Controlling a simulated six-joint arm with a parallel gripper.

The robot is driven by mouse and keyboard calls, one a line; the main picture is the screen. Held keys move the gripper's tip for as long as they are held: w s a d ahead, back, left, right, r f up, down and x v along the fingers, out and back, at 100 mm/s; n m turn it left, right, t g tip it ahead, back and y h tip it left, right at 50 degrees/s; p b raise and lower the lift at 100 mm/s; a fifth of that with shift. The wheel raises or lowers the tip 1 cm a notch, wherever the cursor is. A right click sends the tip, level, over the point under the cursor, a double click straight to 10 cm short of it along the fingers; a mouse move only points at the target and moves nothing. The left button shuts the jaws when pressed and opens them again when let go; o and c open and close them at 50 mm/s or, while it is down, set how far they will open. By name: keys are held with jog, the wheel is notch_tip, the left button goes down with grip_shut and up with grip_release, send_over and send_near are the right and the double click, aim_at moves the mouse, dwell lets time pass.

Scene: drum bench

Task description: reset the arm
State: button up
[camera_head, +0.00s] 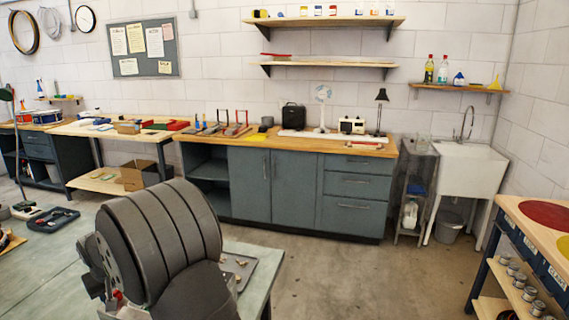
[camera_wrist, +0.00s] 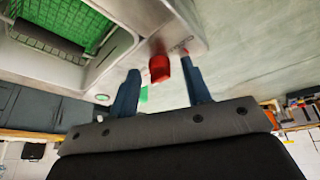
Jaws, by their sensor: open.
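My gripper (camera_wrist: 161,80) shows in the wrist view, with its two blue fingers spread apart and nothing held between them. A small red part (camera_wrist: 160,68) shows between the fingertips, by the edge of a pale grey housing (camera_wrist: 185,42); it looks to be beyond them, though its distance is unclear. In the head view my large dark arm link fills the lower left foreground, and the gripper cannot be made out there.
A pale frame around green mesh (camera_wrist: 75,20) lies at the wrist view's upper left. In the head view, a tray (camera_head: 238,268) with small pieces sits beside my arm. A wood-topped cabinet (camera_head: 290,185) lines the wall; open floor (camera_head: 350,265) lies before it. A bench (camera_head: 535,215) stands right.

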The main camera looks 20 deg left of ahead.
jog(key=shift+w+d+n+g+y, duration=0.15)
jog(key=shift+n+g, duration=0.2)
jog(key=shift+n, duration=0.6)
jog(key=shift+a+n+g+y, duration=0.1)
jog(key=shift+n+g+y, duration=0.15)
jog(key=shift+n, duration=0.75)
jog(key=shift+w+d+n+g+y, duration=0.1)
jog(key=shift+n+g, duration=0.3)
jog(key=shift+n, duration=0.55)
jog(key=shift+w+n+g, duration=0.1)
jog(key=shift+n+g, duration=0.45)
jog(key=shift+n, duration=0.75)
jog(key=shift+w+n+g, duration=0.1)
jog(key=shift+n+g, duration=0.45)
jog(key=shift+n, duration=0.75)
jog(key=o, duration=1.2)
jog(key=shift+o, duration=0.2)
jog(key=s+d+r+m+t+h, duration=0.25)
jog(key=d+r+m+t, duration=0.25)
jog(key=d+r, duration=0.95)
jog(key=x, duration=0.9)
jog(key=shift+s+f, duration=0.2)
jog(key=shift+f, duration=0.15)
